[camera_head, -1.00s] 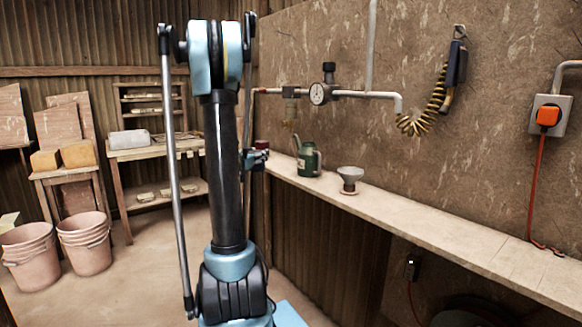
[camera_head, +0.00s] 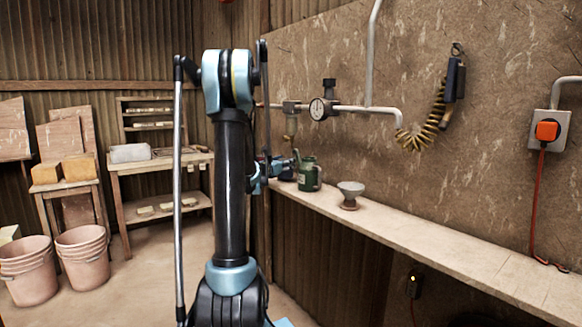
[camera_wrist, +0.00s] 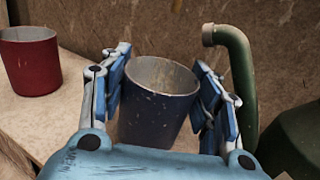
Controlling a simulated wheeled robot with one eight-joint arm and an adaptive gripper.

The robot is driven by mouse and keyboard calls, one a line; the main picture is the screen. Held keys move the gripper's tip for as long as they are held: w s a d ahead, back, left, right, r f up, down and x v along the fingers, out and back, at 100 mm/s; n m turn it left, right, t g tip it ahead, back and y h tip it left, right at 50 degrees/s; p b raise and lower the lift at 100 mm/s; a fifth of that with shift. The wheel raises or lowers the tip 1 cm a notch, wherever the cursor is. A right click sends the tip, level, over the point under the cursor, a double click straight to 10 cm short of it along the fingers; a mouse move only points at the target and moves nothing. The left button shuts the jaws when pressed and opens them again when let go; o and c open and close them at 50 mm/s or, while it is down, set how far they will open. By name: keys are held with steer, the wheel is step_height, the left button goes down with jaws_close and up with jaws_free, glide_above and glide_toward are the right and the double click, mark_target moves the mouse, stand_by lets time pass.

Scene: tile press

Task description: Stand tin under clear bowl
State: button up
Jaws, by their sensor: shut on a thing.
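My gripper (camera_wrist: 162,78) is shut on a dark blue tin (camera_wrist: 155,118) in the wrist view, with one finger on each side. The tin is open at the top and roughly upright, tilted a little in the picture. In the head view the tin (camera_head: 286,171) is a small dark shape at the gripper, left of the green can. I cannot tell whether its base touches the shelf. The clear bowl (camera_head: 291,126) hangs under a fitting on the wall pipe, above the tin in the picture.
A red tin (camera_wrist: 29,62) stands on the shelf at left in the wrist view. A green spouted can (camera_head: 309,174) is close on the tin's right. A grey funnel-shaped cup (camera_head: 350,194) stands farther right. The shelf (camera_head: 440,240) beyond is clear.

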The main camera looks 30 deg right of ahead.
steer(key=shift+x, duration=1.25)
steer(key=x, duration=0.3)
steer(key=shift+f, duration=0.3)
steer(key=shift+a+f, duration=0.1)
steer(key=shift+f, duration=0.3)
steer(key=shift+f, duration=0.1)
steer(key=o, duration=1.2)
steer(key=shift+c, duration=0.2)
